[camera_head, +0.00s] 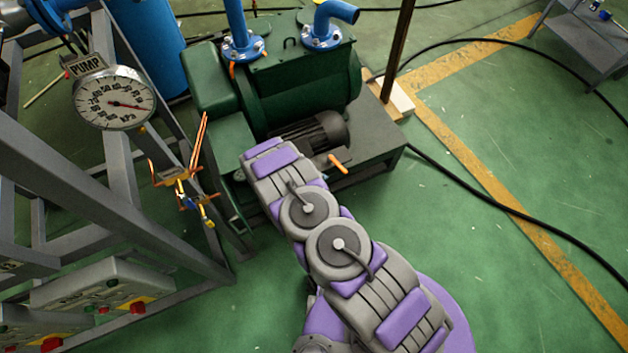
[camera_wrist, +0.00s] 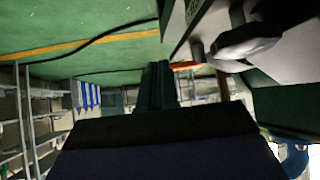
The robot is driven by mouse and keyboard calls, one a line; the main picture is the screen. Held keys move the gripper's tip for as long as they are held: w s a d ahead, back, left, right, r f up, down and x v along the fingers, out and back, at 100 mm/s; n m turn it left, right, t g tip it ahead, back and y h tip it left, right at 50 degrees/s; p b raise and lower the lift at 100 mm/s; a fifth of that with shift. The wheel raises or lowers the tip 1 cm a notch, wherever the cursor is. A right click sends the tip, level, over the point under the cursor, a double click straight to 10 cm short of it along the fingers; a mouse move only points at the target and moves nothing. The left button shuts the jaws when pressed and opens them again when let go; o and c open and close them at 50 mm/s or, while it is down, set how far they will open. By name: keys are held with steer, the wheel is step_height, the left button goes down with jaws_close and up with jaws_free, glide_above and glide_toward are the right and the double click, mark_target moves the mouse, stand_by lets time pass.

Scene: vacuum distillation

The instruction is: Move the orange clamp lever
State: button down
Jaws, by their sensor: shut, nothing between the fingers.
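An orange lever (camera_head: 338,161) sticks out low beside the dark motor of the green pump, right of my arm in the head view. Another small orange handle (camera_head: 232,70) hangs at the pump's left blue flange. In the wrist view, an orange lever (camera_wrist: 185,66) lies just right of the tips of my gripper (camera_wrist: 158,66), mounted on a grey part. The dark fingers are together with nothing between them. I cannot tell whether they touch the lever. In the head view, my gripper is hidden by my arm.
The green pump (camera_head: 300,85) carries blue flanged pipes (camera_head: 322,36). A grey frame with a round gauge (camera_head: 115,98) and thin copper lines (camera_head: 181,183) stands at the left. A black cable (camera_head: 505,207) crosses the green floor. The floor at the right is mostly clear.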

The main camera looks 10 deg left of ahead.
mark_target(340, 169)
steer(key=w+d+f+b, duration=0.1)
steer(key=w+d+f, duration=0.1)
steer(key=w+d, duration=0.2)
steer(key=shift+w, duration=0.3)
steer(key=shift+d+r, duration=0.15)
steer(key=shift+w+d+r+p, duration=0.15)
steer(key=shift+w+d+p, duration=0.15)
steer(key=shift+p, duration=0.45)
steer(key=shift+w+d+n+t+y+p, duration=0.15)
steer(key=shift+d+n+t+y+p, duration=0.15)
steer(key=shift+n+y+p, duration=0.15)
steer(key=shift+f, duration=0.2)
